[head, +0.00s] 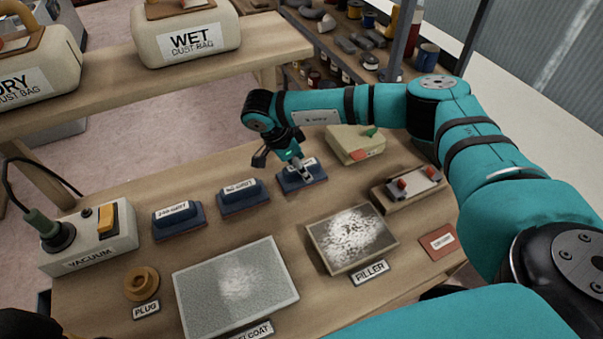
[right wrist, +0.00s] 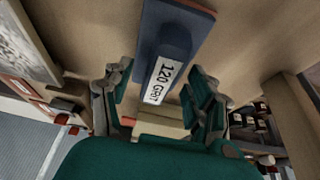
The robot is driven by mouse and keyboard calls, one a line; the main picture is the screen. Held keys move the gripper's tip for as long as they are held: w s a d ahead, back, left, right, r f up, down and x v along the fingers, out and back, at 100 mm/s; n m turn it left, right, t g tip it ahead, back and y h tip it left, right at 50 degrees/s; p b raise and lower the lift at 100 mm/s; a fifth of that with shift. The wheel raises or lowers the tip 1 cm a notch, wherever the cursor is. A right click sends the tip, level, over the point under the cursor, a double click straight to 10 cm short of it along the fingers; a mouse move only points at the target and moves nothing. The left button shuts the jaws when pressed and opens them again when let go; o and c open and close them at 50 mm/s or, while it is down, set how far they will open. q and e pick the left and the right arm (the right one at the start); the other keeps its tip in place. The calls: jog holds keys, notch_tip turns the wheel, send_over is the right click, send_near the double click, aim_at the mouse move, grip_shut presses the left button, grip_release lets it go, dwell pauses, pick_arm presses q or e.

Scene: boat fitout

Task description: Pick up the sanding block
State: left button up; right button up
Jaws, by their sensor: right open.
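Three blue sanding blocks with white grit labels stand in a row on the wooden bench: a left one (head: 179,220), a middle one (head: 243,197) and a right one (head: 302,180). My right gripper (head: 298,168) is over the right block and hides part of its label. In the right wrist view this block (right wrist: 172,42) reads 120 GRIT. The open fingers (right wrist: 158,98) stand either side of its labelled end, with gaps showing. I cannot tell how high the fingertips are above the bench.
Behind the right block is a cream box (head: 352,143); to its right is a wooden tray (head: 408,188). The filler panel (head: 352,238) and a grey panel (head: 236,287) lie in front. The vacuum (head: 92,240) and plug (head: 141,283) are at left. A shelf (head: 277,40) stands behind.

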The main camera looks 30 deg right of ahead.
jog(key=shift+f, duration=0.15)
grip_shut()
dwell(0.5)
